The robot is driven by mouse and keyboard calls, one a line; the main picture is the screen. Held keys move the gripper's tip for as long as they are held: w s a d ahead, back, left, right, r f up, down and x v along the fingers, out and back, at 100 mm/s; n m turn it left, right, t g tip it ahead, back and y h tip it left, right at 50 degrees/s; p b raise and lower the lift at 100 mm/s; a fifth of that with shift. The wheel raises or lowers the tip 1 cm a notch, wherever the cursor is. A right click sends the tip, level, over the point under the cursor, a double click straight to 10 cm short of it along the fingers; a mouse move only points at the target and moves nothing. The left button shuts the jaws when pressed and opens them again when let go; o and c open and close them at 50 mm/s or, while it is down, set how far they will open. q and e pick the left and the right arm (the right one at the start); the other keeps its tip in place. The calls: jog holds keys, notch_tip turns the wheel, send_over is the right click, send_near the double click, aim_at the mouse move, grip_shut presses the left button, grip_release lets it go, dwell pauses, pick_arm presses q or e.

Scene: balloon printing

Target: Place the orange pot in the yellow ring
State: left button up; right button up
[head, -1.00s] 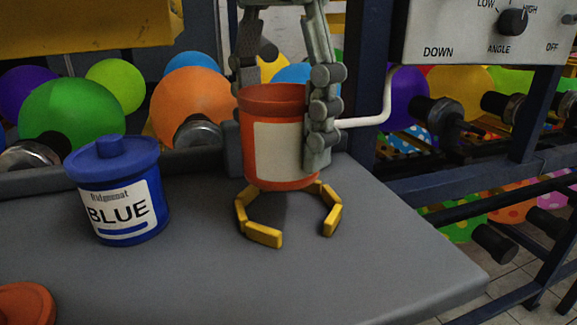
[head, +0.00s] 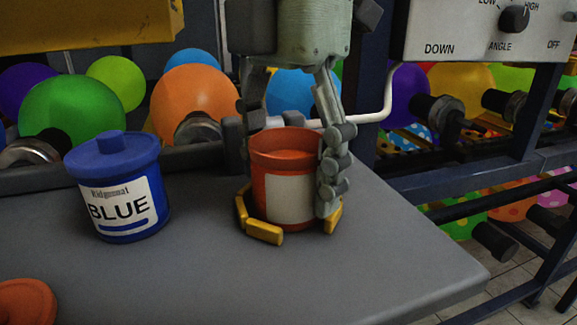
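The orange pot (head: 262,195) is open-topped, with a blank pale label, and stands upright inside the yellow ring (head: 264,232) in the head view. The ring is made of segments with a gap at the front; its back is hidden by the pot. My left gripper (head: 290,175) reaches down from above with one finger at each side of the pot. Its right finger lies against the pot's side; the left finger is partly behind the pot. It appears shut on the pot. My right gripper is not in view.
A blue lidded pot (head: 118,190) labelled BLUE stands to the left on the grey table (head: 350,270). An orange lid (head: 26,302) lies at the lower left. A control panel (head: 480,32) hangs at the upper right. The table's front middle is clear.

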pick_arm(q)
jog(key=shift+o, duration=0.6)
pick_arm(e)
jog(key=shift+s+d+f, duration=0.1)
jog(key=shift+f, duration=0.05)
pick_arm(q)
jog(key=shift+r, duration=0.1)
notch_tip(320, 180, up, 12)
jog(key=shift+p, duration=0.4)
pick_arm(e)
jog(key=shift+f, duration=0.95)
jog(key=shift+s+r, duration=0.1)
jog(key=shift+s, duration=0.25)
